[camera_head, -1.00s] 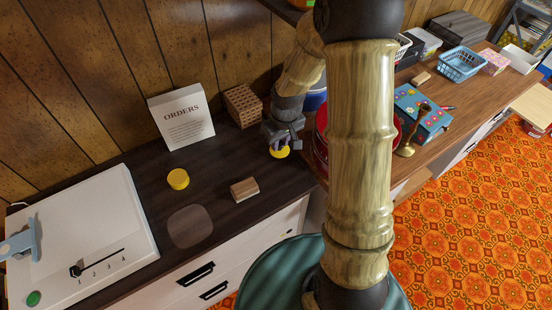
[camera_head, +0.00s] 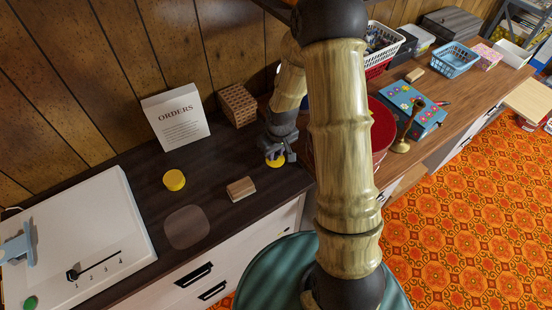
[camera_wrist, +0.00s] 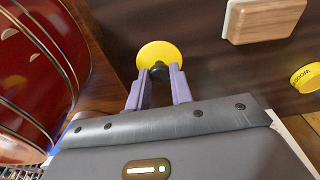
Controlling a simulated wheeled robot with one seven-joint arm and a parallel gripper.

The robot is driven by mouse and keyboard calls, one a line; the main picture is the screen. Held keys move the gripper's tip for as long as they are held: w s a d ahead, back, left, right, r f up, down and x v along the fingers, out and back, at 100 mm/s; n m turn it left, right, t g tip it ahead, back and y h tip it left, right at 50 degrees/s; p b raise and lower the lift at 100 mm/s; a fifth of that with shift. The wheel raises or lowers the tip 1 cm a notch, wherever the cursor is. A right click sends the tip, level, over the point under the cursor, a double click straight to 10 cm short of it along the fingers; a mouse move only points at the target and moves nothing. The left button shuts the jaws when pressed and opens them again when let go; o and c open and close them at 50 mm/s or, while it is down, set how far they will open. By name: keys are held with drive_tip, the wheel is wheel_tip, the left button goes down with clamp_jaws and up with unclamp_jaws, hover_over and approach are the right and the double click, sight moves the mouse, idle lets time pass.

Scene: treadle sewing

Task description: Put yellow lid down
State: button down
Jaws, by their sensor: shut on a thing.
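The yellow lid (camera_wrist: 160,52) is a round disc with a dark knob. In the wrist view my gripper (camera_wrist: 160,75) has its two purple fingers on either side of the knob, shut on it. In the head view my gripper (camera_head: 276,151) is low over the right end of the dark counter, with the lid (camera_head: 276,161) beneath it. I cannot tell whether the lid touches the counter. A round yellow tin (camera_head: 174,180) stands to the left on the counter; its edge also shows in the wrist view (camera_wrist: 306,78).
A wooden block (camera_head: 240,189) lies between the tin and my gripper. An orders sign (camera_head: 177,119) and a perforated block (camera_head: 238,104) stand behind. A red drum-shaped thing (camera_wrist: 35,65) is close on the left in the wrist view. Bare counter lies around the lid.

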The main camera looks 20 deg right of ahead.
sight(276, 156)
drive_tip(key=shift+f, duration=0.1)
drive_tip(key=shift+s+f, duration=0.1)
drive_tip(key=shift+f, duration=1.65)
drive_tip(key=shift+f, duration=0.15)
drive_tip(key=c, duration=1.2)
unclamp_jaws()
drive_tip(key=shift+c, duration=0.2)
